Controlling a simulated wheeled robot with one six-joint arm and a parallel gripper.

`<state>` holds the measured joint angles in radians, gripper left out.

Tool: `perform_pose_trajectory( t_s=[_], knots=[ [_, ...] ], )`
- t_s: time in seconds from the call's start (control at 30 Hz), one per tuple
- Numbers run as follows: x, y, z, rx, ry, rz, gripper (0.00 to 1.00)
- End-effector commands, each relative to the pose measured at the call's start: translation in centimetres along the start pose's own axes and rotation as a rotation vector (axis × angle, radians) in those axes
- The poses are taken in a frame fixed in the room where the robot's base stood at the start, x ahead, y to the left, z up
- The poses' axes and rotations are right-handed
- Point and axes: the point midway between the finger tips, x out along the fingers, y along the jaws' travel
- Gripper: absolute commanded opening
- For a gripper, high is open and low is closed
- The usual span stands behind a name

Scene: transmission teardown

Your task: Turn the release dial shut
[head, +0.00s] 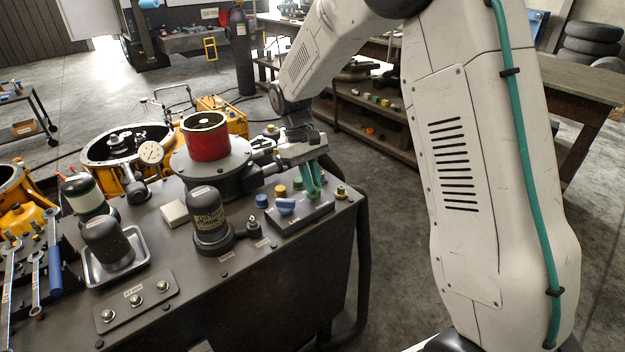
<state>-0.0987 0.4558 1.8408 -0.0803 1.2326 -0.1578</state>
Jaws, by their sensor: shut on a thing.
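My gripper (314,187) reaches down from the upper right to the low grey control box (302,216) at the right end of the dark bench. Its two teal fingers are shut on a small knob at the box's far right part, which I take to be the release dial. The fingers hide most of the dial, so its turned position cannot be told.
A red cylinder (206,140) stands on a round grey housing behind the box. A dark canister (210,218) stands left of it. A small brass-coloured fitting (341,191) sits by the bench's right edge. Black hose hangs down that edge. Floor is clear to the right.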

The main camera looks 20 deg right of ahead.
Motion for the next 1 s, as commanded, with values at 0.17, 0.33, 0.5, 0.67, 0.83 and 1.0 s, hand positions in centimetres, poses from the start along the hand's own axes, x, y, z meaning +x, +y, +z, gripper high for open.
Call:
perform_pose_trajectory(
  t_s=[0.17, 0.33, 0.5, 0.67, 0.83, 1.0],
  knots=[
    [-0.2, 0.0, -0.1, 0.001, 0.006, 0.001, 0.2],
    [-0.1, 0.0, -0.1, 0.0, 0.004, 0.001, 0.34],
    [-0.2, 0.0, -0.1, -0.001, 0.003, 0.001, 0.34],
    [-1.7, 0.0, -0.1, -0.001, 0.005, 0.002, 0.34],
    [-4.8, 0.0, -0.1, -0.001, 0.006, 0.002, 0.34],
    [-7.1, 0.0, -0.1, -0.001, 0.005, 0.001, 0.34]
  ],
)
